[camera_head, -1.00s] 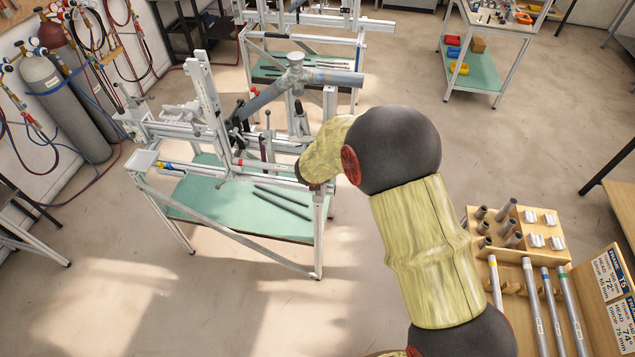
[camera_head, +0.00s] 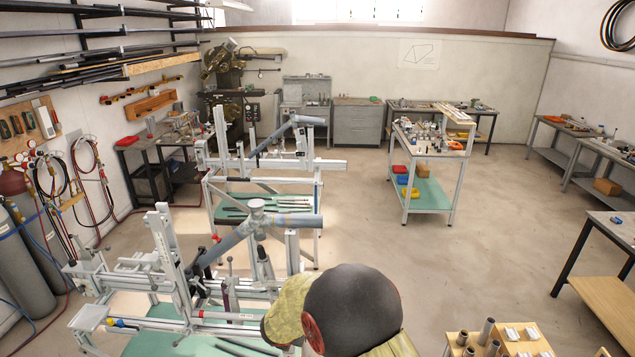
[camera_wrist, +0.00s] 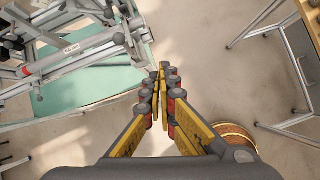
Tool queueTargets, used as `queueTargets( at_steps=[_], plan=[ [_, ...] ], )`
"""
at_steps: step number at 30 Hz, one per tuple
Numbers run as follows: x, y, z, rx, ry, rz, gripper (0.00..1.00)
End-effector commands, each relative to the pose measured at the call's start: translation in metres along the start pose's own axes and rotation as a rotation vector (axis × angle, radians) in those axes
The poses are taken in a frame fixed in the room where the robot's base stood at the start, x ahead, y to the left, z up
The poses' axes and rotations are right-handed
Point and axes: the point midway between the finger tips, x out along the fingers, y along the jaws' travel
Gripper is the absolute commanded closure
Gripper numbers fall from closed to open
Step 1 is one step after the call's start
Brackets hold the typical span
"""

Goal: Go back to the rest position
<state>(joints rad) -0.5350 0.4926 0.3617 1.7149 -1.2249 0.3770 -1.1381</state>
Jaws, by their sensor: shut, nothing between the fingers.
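My gripper (camera_wrist: 163,75) shows in the wrist view with its fingertips together and nothing between them. It hangs over bare floor, just right of the near frame jig (camera_wrist: 95,47). In the head view the near frame jig (camera_head: 223,318) stands at the lower left, with grey tubes (camera_head: 224,243) held in it. My arm covers the jig's lower right part there. The gripper itself is not visible in the head view.
A second jig (camera_head: 262,189) stands behind the near one. A wooden tube rack (camera_head: 518,345) is at the lower right. Gas cylinders (camera_head: 27,262) line the left wall. A cart (camera_head: 430,197) with coloured bins stands further back. Floor (camera_head: 430,260) between the jigs and the right-hand bench is clear.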

Motion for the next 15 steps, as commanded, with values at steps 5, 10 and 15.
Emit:
queueTargets(
  at_steps=[5, 10, 15],
  plan=[
    [-0.023, -0.055, -0.019, 0.429, 0.021, -0.143, 1.00],
    [-0.059, -0.114, -0.027, 0.899, 0.000, -0.267, 1.00],
    [-0.099, -0.171, -0.042, 1.355, -0.025, -0.368, 1.00]
  ],
)
